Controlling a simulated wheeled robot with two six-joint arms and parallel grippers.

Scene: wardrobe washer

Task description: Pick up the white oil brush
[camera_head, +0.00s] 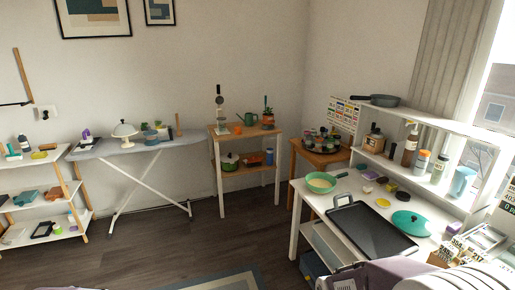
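I cannot pick out the white oil brush with certainty; the small items are too tiny to tell apart. A white table (305,187) on the right holds a green-handled pan (320,183), a black griddle tray (368,232), a teal lid (411,223) and several small items, including a small white one (367,189). A white shelf (455,129) above its back edge holds bottles, jars and a blue cup (463,182).
An ironing board (180,141) and a white rack (67,192) with small items stand at the left. A wooden shelf unit (245,132) and a small wooden table (320,157) stand at the back. The dark floor (180,245) in the middle is mostly clear.

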